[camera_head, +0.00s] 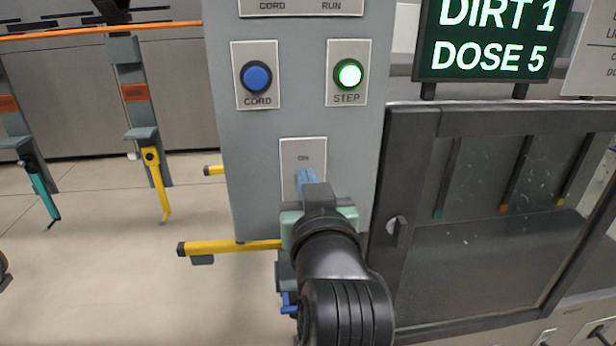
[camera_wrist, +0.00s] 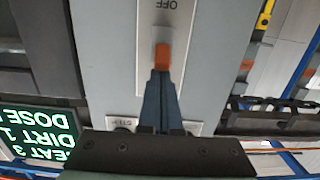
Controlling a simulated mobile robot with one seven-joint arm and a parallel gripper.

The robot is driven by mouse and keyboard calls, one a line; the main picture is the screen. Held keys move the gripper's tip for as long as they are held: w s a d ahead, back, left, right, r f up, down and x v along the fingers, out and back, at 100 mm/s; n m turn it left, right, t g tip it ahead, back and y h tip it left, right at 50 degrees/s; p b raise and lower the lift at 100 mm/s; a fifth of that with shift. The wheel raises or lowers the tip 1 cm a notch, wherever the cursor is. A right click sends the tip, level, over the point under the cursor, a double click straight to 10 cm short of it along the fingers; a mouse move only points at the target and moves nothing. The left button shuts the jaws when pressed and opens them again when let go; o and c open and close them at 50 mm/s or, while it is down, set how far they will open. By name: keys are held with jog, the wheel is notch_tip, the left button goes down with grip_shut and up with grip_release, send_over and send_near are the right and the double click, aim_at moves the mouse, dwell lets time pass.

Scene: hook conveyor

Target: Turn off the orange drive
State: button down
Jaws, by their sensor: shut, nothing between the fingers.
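The orange switch lever (camera_wrist: 163,57) shows in the wrist view on a pale plate (camera_wrist: 181,30), close to the OFF label. In the head view the same plate (camera_head: 303,148) has ON at its top, and my arm hides the lever and the lower part. My gripper (camera_wrist: 157,74) is shut and empty, its blue fingers pointing at the lever. The fingertips meet the lever's near end in the wrist view; I cannot tell whether they touch. In the head view my gripper (camera_head: 307,176) is in front of the plate, just below ON.
A blue CORD button (camera_head: 256,77) and a lit green STEP button (camera_head: 348,74) sit above on the grey column (camera_head: 300,115). A yellow bar (camera_head: 235,246) juts out left. A dark-framed glass cabinet (camera_head: 480,255) stands right. Hanging tools, including a yellow one (camera_head: 157,182), are left.

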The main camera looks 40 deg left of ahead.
jog(key=shift+f+b, duration=0.1)
jog(key=shift+b, duration=0.25)
jog(key=shift+d+f+y+b, duration=0.1)
jog(key=shift+y+b, duration=0.2)
jog(key=shift+b, duration=0.35)
